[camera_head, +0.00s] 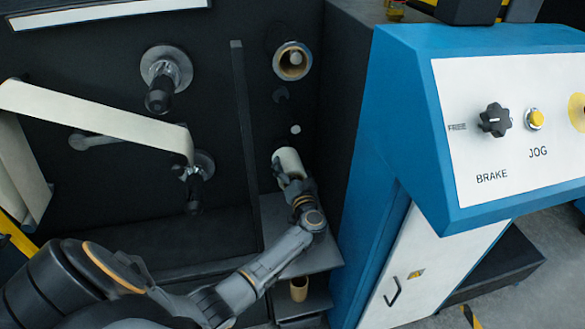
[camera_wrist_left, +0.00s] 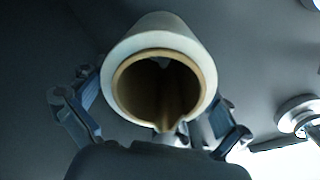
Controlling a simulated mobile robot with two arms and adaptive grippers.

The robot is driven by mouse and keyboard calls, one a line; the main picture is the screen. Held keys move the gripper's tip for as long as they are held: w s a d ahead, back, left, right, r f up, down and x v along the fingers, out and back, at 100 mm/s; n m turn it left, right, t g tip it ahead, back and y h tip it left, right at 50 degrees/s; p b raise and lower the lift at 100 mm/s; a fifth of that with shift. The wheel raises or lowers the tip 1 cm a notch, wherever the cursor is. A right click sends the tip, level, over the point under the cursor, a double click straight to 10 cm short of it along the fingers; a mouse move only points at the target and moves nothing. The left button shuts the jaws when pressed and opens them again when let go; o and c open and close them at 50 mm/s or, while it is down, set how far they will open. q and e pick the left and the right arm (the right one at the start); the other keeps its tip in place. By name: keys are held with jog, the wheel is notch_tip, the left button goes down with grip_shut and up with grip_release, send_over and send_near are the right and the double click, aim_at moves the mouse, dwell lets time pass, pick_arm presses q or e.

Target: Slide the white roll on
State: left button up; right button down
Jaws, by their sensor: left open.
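The white roll (camera_head: 288,162) is at the lower right of the dark machine panel, pointing out from it. In the left wrist view the white roll (camera_wrist_left: 158,36) shows its open brown core end-on. How far it sits on a spindle cannot be told, as the inside of the core is dark. My left gripper (camera_head: 291,184) is at the roll's near end. In the left wrist view its fingers stand apart on both sides of the roll, with gaps visible. My right gripper is not in view.
A brown-cored roll (camera_head: 292,60) sits on the panel above. A white web (camera_head: 95,115) crosses the left side. A small brown tube (camera_head: 299,289) stands on a low shelf below. The blue control console (camera_head: 400,110) bounds the right.

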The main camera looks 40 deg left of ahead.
pick_arm(q)
jog(key=shift+w+a+r, duration=0.15)
jog(key=shift+a+r, duration=0.15)
jog(key=shift+r, duration=0.4)
jog(key=shift+s+d+f, duration=0.65)
jog(key=shift+d, duration=0.2)
jog(key=v, duration=1)
jog(key=shift+s+d, duration=0.15)
jog(key=shift+d, duration=0.05)
